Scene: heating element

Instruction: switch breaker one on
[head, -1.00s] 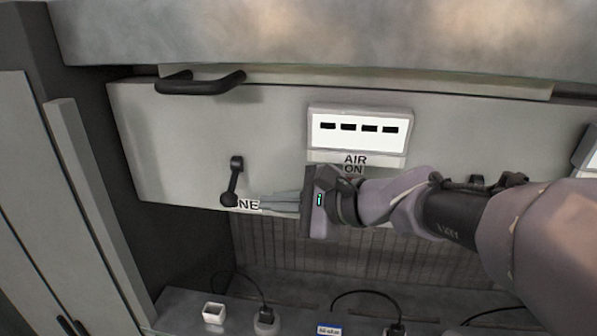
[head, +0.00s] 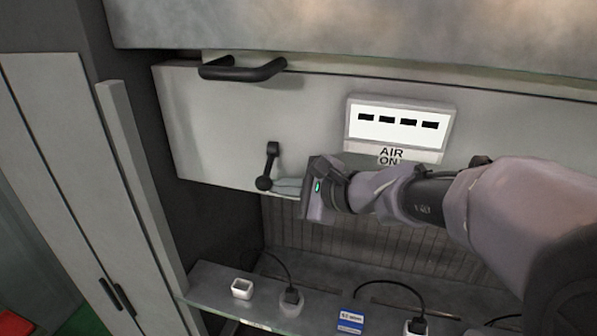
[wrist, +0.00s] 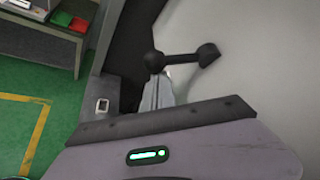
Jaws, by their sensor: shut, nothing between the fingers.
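A black lever (head: 270,163) with a round knob is on the left of the grey panel (head: 225,125). It hangs down from its pivot, the knob slightly left. I take it as breaker one's lever; its label is hidden now. The lever also shows in the wrist view (wrist: 180,59), with the knob on the left. My gripper (head: 280,186) is shut and empty, its fingertips just right of the knob in the head view. In the wrist view my gripper (wrist: 157,85) points at the knob; I cannot tell whether they touch.
A display (head: 401,122) with dashes sits above the "AIR ON" label (head: 391,156), which my arm partly covers. A black handle (head: 243,70) juts out at the upper left. A cabinet (head: 80,160) stands left.

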